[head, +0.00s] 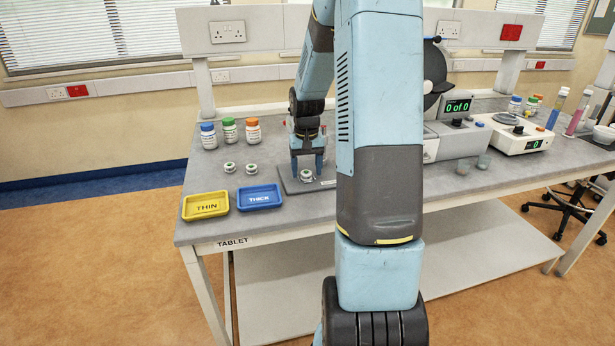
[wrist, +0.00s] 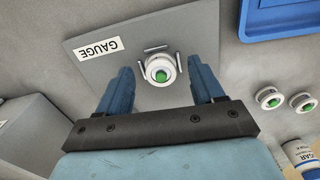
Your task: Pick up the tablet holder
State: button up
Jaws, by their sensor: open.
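A tablet holder (head: 306,175), a small white round piece with a green centre, sits on the grey gauge plate (head: 290,186). In the wrist view the holder (wrist: 161,71) lies between small metal posts on the plate marked GAUGE (wrist: 130,40). My gripper (head: 307,170) points down over the plate and is open. In the wrist view its blue fingers (wrist: 160,85) stand to either side of the holder, with gaps on both sides. Two similar holders stand on the bench, one on the left (head: 230,167) and one beside it (head: 251,169).
A yellow THIN tray (head: 205,216) and a blue THICK tray (head: 239,207) lie at the bench's front left. Several capped bottles (head: 230,132) stand behind the loose holders. Machines (head: 515,134) stand to the right. My arm hides the middle of the bench.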

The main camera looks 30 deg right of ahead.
jog(key=shift+f, duration=0.3)
jog(key=c, duration=1.2)
